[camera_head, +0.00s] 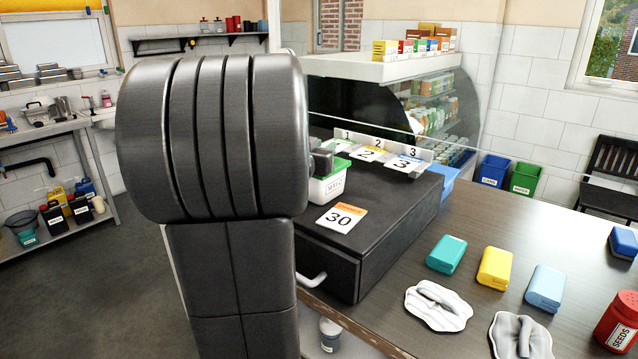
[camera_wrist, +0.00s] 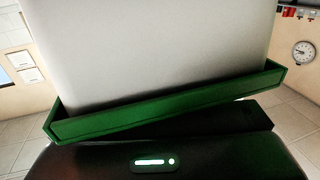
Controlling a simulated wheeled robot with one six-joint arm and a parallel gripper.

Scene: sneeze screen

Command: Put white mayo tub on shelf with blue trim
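A white tub with a green rim and a label too small to read surely (camera_head: 327,189) shows just right of my arm, at the left edge of the black cabinet. Its left side is hidden. A dark part of my gripper (camera_head: 322,161) shows at its rim; the rest is hidden behind my arm. In the wrist view a pale surface with a green rim (camera_wrist: 165,118) fills the middle, very close; it looks like this tub. Neither view shows whether the fingers grip it. The glass-fronted case (camera_head: 440,100) has stocked shelves; a blue edge (camera_head: 462,158) shows low on it.
Number cards stand on the black cabinet (camera_head: 390,215). The clear screen spans behind them. Teal (camera_head: 446,254), yellow (camera_head: 494,268) and light-blue (camera_head: 545,288) containers, white cloths (camera_head: 438,305) and a red seeds shaker (camera_head: 617,322) occupy the counter at right. Blue and green bins stand behind.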

